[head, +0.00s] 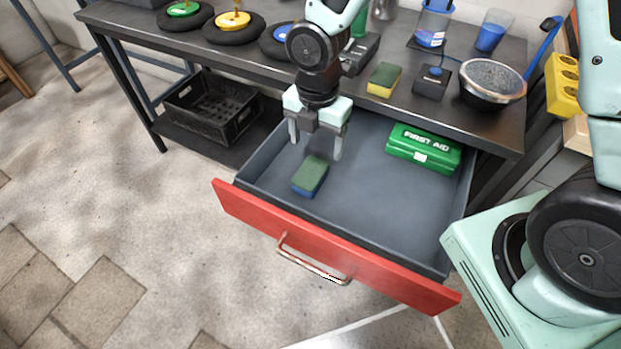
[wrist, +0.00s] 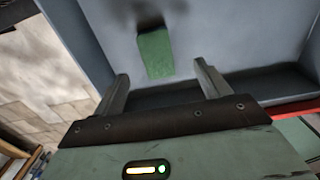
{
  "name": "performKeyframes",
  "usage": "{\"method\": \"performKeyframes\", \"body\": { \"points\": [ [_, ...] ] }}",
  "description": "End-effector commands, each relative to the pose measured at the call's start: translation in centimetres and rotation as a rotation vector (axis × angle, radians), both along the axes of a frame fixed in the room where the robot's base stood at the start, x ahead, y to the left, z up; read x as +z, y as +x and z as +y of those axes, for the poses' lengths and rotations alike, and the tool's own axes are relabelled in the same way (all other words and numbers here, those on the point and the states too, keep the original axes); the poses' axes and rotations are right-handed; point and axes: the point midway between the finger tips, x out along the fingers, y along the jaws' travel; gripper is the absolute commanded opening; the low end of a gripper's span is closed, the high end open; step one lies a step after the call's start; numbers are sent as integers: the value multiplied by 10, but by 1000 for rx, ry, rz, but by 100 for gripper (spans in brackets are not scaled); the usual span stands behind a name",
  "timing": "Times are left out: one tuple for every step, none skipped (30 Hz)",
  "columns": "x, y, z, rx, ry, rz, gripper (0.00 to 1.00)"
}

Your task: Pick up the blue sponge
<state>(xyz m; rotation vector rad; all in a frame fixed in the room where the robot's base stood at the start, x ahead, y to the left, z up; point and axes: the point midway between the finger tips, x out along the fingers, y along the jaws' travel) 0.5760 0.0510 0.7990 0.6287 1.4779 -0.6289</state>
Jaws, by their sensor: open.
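The blue sponge (head: 310,176) lies in the open drawer, left of the middle. Its top is green and its lower layer is blue. In the wrist view only its green top (wrist: 155,54) shows, ahead of and between my fingers. My gripper (head: 317,150) points down over the drawer, above and a little behind the sponge. In the wrist view my gripper (wrist: 160,78) has its fingers wide apart with nothing between them, and it does not touch the sponge.
The drawer (head: 400,220) has a red front with a metal handle and stands pulled out below the workbench (head: 150,25). A green first aid box (head: 423,148) lies at its right rear. A yellow sponge with green top (head: 384,80) lies on the bench. The drawer's middle is clear.

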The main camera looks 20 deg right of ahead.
Motion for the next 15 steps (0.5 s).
{"method": "performKeyframes", "body": {
  "points": [
    [-14, -1, 1, 2, -2, 4, 75],
    [-19, -1, 0, 1, -2, 4, 75],
    [-26, -1, 1, 1, -1, 3, 75],
    [-30, -1, 1, 1, -1, 3, 75],
    [-34, -1, 1, 0, -1, 3, 75],
    [-38, -1, 1, 0, 0, 1, 75],
    [-40, 0, 1, -1, -1, 1, 75],
    [-43, -1, 1, -1, -1, 1, 75],
    [-44, -1, 1, -1, -1, 1, 75],
    [-46, 0, 1, -1, -1, 1, 75],
    [-47, -1, 1, 0, 0, 0, 75],
    [-50, -1, 2, 0, 1, 1, 75],
    [-52, -1, 3, 0, 1, 1, 75],
    [-56, -1, 4, 1, -1, 1, 75],
    [-62, -2, 7, 2, -2, 2, 75]
  ]
}}
